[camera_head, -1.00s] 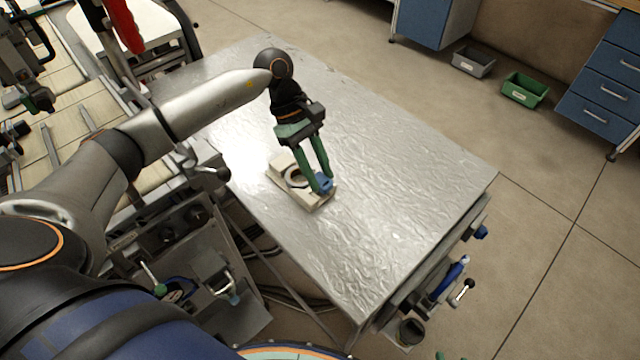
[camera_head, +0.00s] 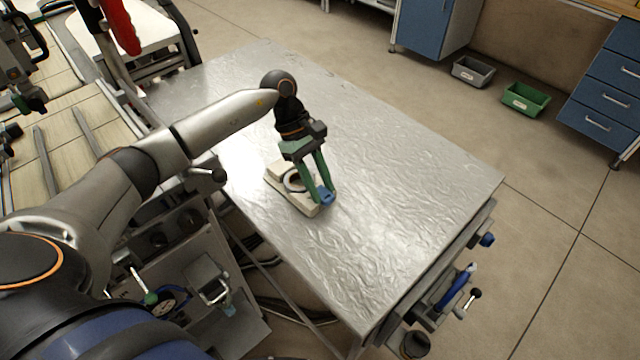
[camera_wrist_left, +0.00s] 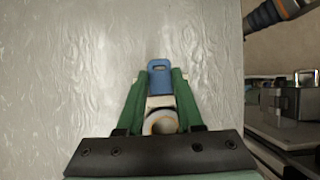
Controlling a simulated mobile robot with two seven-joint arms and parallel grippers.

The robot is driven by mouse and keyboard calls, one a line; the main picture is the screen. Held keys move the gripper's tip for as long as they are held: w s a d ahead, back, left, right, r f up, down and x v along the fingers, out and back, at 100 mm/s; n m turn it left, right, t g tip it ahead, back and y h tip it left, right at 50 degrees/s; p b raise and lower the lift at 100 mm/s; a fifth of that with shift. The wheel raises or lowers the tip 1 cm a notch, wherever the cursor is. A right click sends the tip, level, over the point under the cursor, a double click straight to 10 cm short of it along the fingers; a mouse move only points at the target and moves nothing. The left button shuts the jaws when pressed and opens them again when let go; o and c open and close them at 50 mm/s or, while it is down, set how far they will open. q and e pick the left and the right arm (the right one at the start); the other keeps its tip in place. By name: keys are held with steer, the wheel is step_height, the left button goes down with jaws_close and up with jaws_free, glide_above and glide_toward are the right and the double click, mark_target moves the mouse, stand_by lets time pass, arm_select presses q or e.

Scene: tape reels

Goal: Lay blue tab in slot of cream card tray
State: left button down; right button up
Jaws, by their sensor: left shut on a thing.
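The blue tab (camera_head: 327,196) is between the fingertips of my left gripper (camera_head: 323,192), which is shut on it. In the left wrist view the tab (camera_wrist_left: 159,66) has a small opening and sticks out past the green fingertips (camera_wrist_left: 160,82). The cream card tray (camera_head: 305,207) lies on the metal table, under and beside the fingers. A round ring shape shows on it, partly covered by a finger. In the wrist view part of the tray (camera_wrist_left: 160,102) shows between the fingers. The tab is at the tray's right end; I cannot tell whether they touch. The slot is not clearly visible.
The metal tabletop (camera_head: 400,200) is bare around the tray. A grey bin (camera_head: 473,71) and a green bin (camera_head: 525,99) stand on the floor beyond. Blue drawers (camera_head: 605,95) are at the right. Clamps and tools hang along the table's lower right side.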

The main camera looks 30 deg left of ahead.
arm_select(q)
steer(key=shift+f+b, duration=0.5)
steer(key=c, duration=0.6)
jaws_free()
steer(key=shift+r, duration=0.1)
steer(key=shift+o, duration=0.2)
steer(key=shift+r, duration=0.1)
steer(key=shift+r+p, duration=0.3)
steer(key=shift+p, duration=0.25)
steer(key=shift+r+p, duration=0.4)
steer(key=shift+p, duration=0.1)
steer(key=b+v, duration=0.2)
steer(key=v, duration=0.9)
steer(key=shift+a+r, duration=0.25)
